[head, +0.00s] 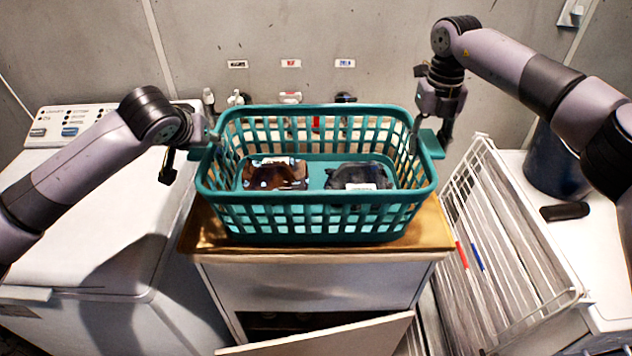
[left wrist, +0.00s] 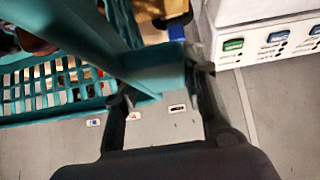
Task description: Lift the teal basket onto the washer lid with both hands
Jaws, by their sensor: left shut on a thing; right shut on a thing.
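The teal basket (head: 315,228) is upright at the centre of the head view, over a cabinet with a wooden top (head: 215,232). I cannot tell whether its base touches that top. Inside lie a brown bundle (head: 275,175) and a dark bundle (head: 358,177). My left gripper (head: 203,146) is shut on the basket's left handle; the left wrist view shows its fingers around the teal handle (left wrist: 158,72). My right gripper (head: 428,134) is shut on the right handle (head: 433,145). The white washer lid (head: 125,190) is left of the basket and looks clear.
The washer's control panel (head: 80,125) stands at its back edge. A white wire drying rack (head: 500,240) is on the right, near a dark blue bin (head: 553,165). The cabinet's door (head: 325,338) hangs open at the front. Taps and the wall are behind.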

